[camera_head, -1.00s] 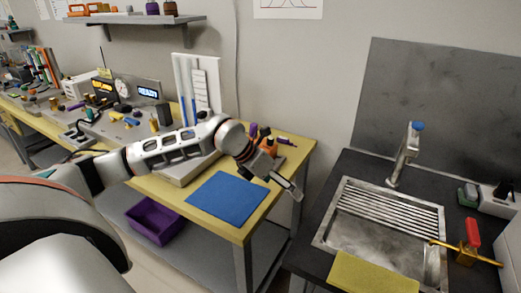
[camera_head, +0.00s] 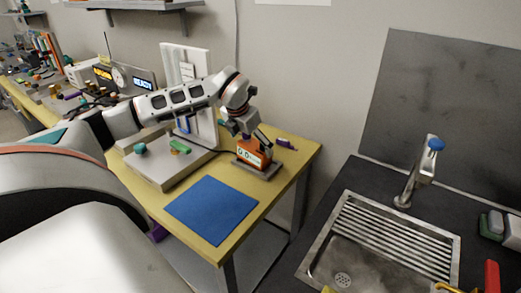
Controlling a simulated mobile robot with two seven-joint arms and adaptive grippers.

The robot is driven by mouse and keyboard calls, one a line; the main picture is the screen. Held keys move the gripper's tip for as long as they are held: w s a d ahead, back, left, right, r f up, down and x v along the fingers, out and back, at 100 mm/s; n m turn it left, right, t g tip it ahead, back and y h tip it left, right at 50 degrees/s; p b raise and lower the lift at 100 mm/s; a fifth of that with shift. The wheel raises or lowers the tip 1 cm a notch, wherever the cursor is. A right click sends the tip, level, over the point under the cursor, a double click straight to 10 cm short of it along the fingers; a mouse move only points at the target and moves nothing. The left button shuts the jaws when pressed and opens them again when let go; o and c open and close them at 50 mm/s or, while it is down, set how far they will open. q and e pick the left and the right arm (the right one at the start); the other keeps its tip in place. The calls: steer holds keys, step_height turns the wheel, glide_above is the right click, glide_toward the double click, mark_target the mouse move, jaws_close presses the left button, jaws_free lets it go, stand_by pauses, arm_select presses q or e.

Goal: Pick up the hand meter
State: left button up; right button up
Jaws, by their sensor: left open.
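The hand meter (camera_head: 250,153) is a small orange device with a pale display, resting on a dark base near the right end of the yellow table (camera_head: 205,247). My left gripper (camera_head: 250,138) is open and points down at the top of the meter. Its fingers overlap the meter's upper part in the picture, so I cannot tell whether they touch it. My right gripper is not in view.
A blue mat (camera_head: 211,209) lies in front of the meter. A grey platform (camera_head: 165,172) with green and orange pieces stands to its left. A small purple object (camera_head: 286,144) lies to the right. A sink (camera_head: 385,245) with a faucet (camera_head: 418,170) is further right.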

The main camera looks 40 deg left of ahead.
arm_select(q)
steer(key=shift+w+a+f, duration=0.1)
steer(key=shift+f, duration=0.7)
steer(key=x, duration=0.5)
steer(key=shift+w+a, duration=0.2)
steer(key=shift+w, duration=0.15)
steer(key=shift+r, duration=0.1)
steer(key=c, duration=1.4)
